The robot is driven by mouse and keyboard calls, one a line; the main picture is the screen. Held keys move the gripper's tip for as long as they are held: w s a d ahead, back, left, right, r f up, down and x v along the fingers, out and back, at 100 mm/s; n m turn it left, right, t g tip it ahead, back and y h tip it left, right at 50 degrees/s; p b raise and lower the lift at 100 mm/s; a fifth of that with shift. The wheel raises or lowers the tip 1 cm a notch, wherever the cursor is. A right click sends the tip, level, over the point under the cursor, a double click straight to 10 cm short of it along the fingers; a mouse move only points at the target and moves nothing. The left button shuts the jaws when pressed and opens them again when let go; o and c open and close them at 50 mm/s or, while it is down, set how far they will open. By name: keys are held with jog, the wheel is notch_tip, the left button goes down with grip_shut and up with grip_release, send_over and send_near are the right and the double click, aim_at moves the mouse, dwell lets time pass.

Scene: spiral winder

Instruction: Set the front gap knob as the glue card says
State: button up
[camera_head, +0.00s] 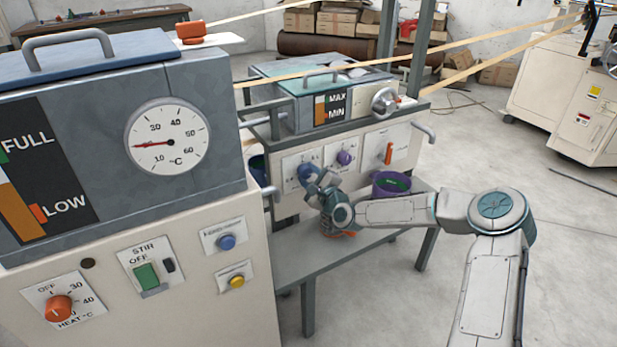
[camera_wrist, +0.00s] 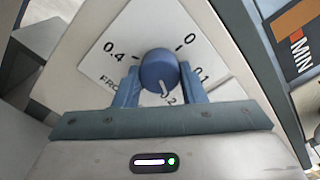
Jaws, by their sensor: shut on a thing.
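The front gap knob (camera_wrist: 160,70) is round and blue, on a white dial plate (camera_wrist: 112,45) that appears tilted in the wrist view. I read 0.4, 0 and 0.1 around it, and part of a label ending in 2 below it. The knob's white mark points down, slightly right, toward that partly hidden label. My gripper (camera_wrist: 160,88) is shut on the knob, one blue finger on each side. In the head view my gripper (camera_head: 316,182) reaches the left dial of the far machine, where the blue knob (camera_head: 305,171) partly shows. I see no readable glue card.
A purple knob (camera_head: 344,157) and an orange lever (camera_head: 388,152) sit right of the blue knob. A purple pot (camera_head: 390,190) stands on the grey bench (camera_head: 290,267) near my forearm. The heater cabinet (camera_head: 130,280) fills the left foreground. Open floor lies right.

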jog(key=shift+m, duration=0.6)
jog(key=o, duration=1)
jog(key=p+v, duration=0.2)
jog(key=v, duration=1.2)
jog(key=shift+a, duration=0.1)
